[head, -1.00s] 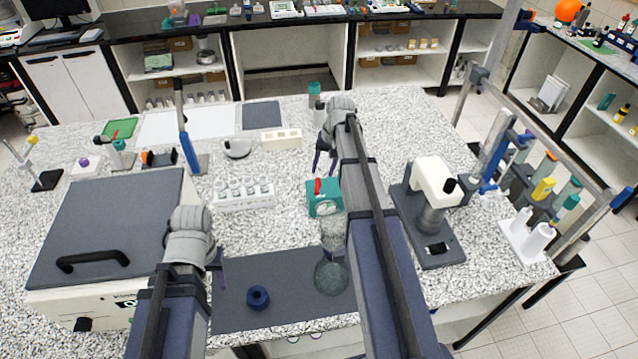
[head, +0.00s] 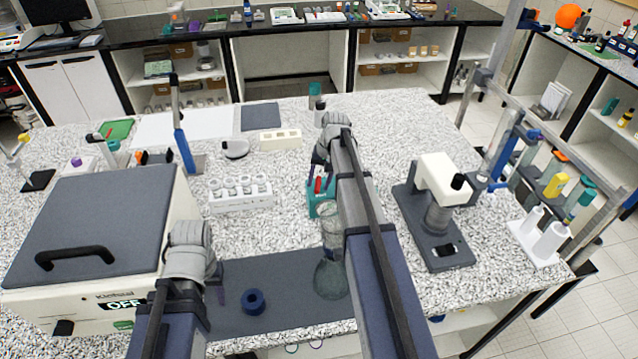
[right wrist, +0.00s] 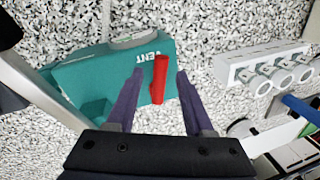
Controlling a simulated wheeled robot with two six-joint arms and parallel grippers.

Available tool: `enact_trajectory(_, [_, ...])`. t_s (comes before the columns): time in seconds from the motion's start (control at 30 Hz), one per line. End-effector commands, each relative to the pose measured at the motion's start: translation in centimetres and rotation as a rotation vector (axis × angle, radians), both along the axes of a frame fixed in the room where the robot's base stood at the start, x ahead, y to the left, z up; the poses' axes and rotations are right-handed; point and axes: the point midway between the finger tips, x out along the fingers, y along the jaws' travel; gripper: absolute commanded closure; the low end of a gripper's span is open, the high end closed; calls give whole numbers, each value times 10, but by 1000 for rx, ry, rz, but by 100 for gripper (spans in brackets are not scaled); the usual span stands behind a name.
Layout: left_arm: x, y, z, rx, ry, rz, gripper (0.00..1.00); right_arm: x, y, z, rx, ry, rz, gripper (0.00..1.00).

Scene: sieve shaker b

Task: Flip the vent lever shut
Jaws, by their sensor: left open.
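The vent lever (head: 318,184) is a red bar on a teal block (head: 313,208) in mid-table, partly hidden by my right arm. In the right wrist view the red lever (right wrist: 160,79) lies across the edge of the teal block (right wrist: 90,82), beside the word VENT. My right gripper (right wrist: 160,74) is open, with a finger on either side of the lever and gaps visible on both sides. In the head view this gripper (head: 320,170) is just above the block. My left gripper (head: 221,285) is open and empty near the dark mat.
A glass flask (head: 331,278) stands right by my right arm, near the block. A white rack of cups (head: 240,202) is left of the block, and a microscope-like device (head: 437,195) is to the right. A blue ring (head: 253,301) lies on the mat (head: 285,270).

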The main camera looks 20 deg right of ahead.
Motion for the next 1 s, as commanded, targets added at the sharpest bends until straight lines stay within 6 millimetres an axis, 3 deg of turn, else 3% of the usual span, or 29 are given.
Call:
enact_trajectory(0.07, [0, 0, 0, 0, 0, 0, 50, 0, 0, 0, 0, 0, 0, 56])
enact_trajectory(0.47, [0, 0, 0, 0, 0, 0, 50, 0, 0, 0, 0, 0, 0, 100])
enact_trajectory(0.83, [0, 0, 0, 0, 0, 0, 50, 0, 0, 0, 0, 1, 6, 100])
enact_trajectory(1.0, [0, 0, 0, 0, 0, 0, 50, 0, -4, 0, 1, 1, 125, 100])
